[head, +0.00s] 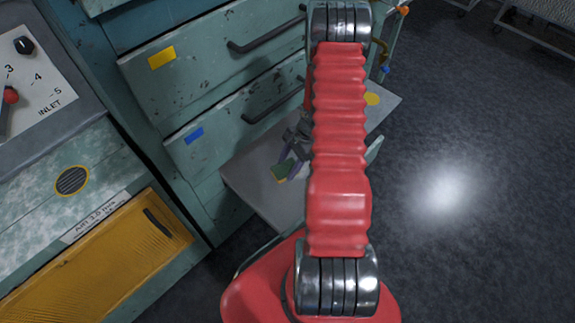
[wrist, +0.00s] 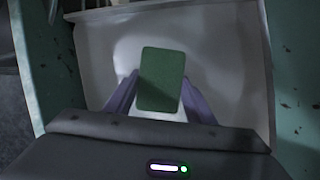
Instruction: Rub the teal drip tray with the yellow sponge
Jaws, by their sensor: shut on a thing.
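My gripper (head: 291,166) is shut on a sponge (head: 279,173) with a green face and a thin yellow edge. In the wrist view the sponge (wrist: 162,78) shows as a green rectangle between the two purple fingers of my gripper (wrist: 160,97). It is over the pale floor of an open drawer (head: 245,180); I cannot tell whether it touches. In the wrist view the drawer's pale floor (wrist: 225,60) lies between teal sides. I cannot make out a separate teal drip tray; my red arm hides part of the drawer.
Worn teal drawers with dark handles (head: 268,35) stand behind. A control panel (head: 30,75) and a yellow ribbed panel (head: 100,262) are at the left. The dark floor (head: 470,140) is clear at the right.

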